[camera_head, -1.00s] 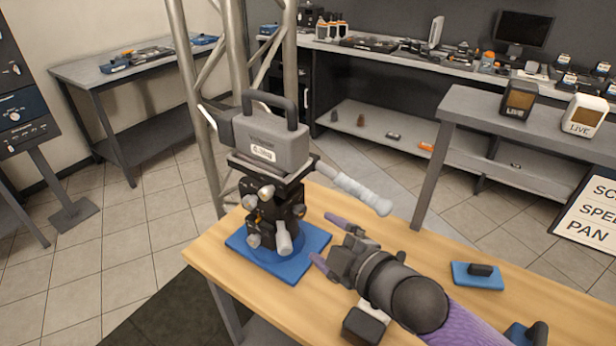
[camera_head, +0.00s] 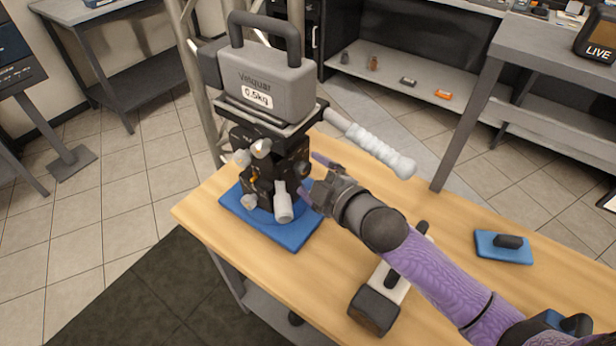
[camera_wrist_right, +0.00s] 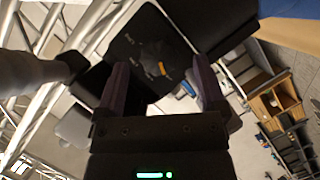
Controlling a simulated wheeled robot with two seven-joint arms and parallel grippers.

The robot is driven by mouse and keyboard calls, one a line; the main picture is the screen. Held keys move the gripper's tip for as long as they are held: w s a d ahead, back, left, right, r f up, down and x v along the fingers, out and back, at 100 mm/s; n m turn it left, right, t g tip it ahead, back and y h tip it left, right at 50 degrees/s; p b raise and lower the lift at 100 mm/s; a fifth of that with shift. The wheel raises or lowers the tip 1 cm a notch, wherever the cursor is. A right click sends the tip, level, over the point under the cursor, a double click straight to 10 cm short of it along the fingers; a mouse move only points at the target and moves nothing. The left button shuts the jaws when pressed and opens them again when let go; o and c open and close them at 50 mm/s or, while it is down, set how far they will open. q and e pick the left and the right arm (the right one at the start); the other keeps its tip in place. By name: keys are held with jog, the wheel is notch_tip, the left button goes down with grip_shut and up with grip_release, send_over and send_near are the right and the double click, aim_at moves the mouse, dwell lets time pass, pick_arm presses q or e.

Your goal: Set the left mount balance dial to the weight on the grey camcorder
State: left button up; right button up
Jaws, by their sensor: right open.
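The grey camcorder (camera_head: 268,78) sits on top of the black mount (camera_head: 262,150), which stands on a blue base plate (camera_head: 290,236) on the wooden table. A white label (camera_head: 257,97) on its side shows a weight in kg, perhaps 0.5kg; the first digit is unclear. My right gripper (camera_head: 310,177) is open and empty at the mount's right side. In the right wrist view, the open fingers (camera_wrist_right: 163,88) frame a dark face with a round dial (camera_wrist_right: 156,58) and an orange mark (camera_wrist_right: 161,69). The dial's markings are too small to read. My left gripper is out of view.
A white pan handle (camera_head: 375,150) sticks out from the mount above my right gripper. A black and white object (camera_head: 376,305) lies beneath my right arm. A blue plate with a black piece (camera_head: 503,247) lies to the right. The table's front left is clear.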

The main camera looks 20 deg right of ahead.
jog(key=shift+x, duration=0.85)
grip_shut()
jog(key=m+p, duration=0.1)
jog(key=p, duration=0.1)
jog(key=shift+r+m+g+y+p, duration=0.3)
jog(key=shift+r+m+g, duration=0.05)
jog(key=shift+m+g, duration=0.05)
jog(key=shift+m+g+p, duration=0.4)
jog(key=shift+m+p, duration=0.1)
jog(key=shift+p, duration=0.05)
jog(key=shift+w+d+f+m+g+y, duration=0.1)
jog(key=shift+f+m+g+y, duration=0.15)
jog(key=shift+m+g+y, duration=0.4)
jog(key=shift+m+y+b, duration=0.25)
jog(key=shift+m+b, duration=0.5)
jog(key=shift+m, duration=0.3)
jog(key=shift+g, duration=0.25)
